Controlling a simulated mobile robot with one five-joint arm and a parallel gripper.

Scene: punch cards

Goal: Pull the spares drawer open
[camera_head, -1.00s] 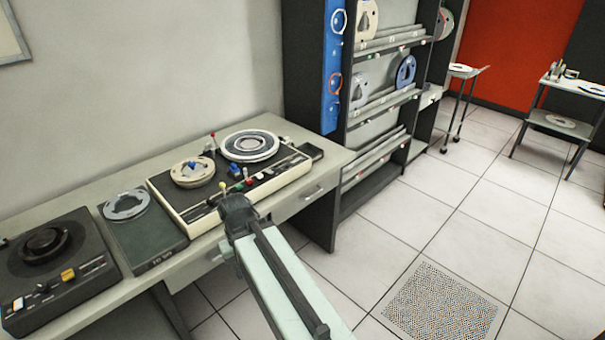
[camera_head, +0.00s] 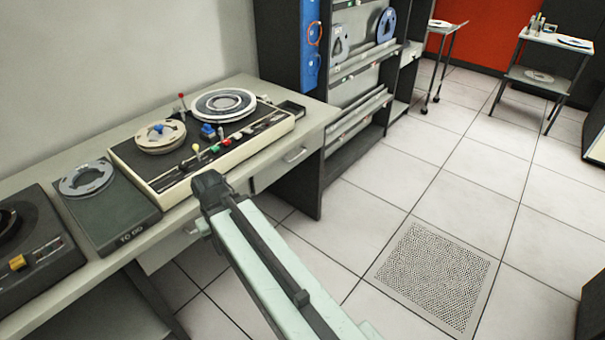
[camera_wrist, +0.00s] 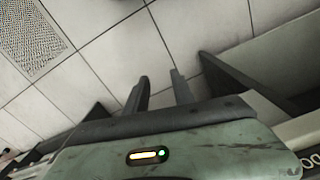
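Two drawer fronts show under the front edge of the grey desk (camera_head: 100,287). The right drawer (camera_head: 280,165) looks shut and has a pale bar handle (camera_head: 294,155). The left drawer (camera_head: 165,248) is partly hidden by the desk edge and my arm. I cannot read a label on either, so I cannot tell which is the spares drawer. My gripper (camera_head: 208,186) is by the desk's front edge, left of the right handle; its fingertips are hidden in the head view. In the wrist view, my gripper (camera_wrist: 161,76) has its two fingers apart with only floor showing between them.
A tape deck (camera_head: 160,185) with reels and coloured knobs stands on the desk. A dark box (camera_head: 128,238) and another machine (camera_head: 40,255) are left of it. A dark shelf rack (camera_head: 330,178) stands right of the desk. Tiled floor with a perforated panel (camera_head: 437,275) is clear.

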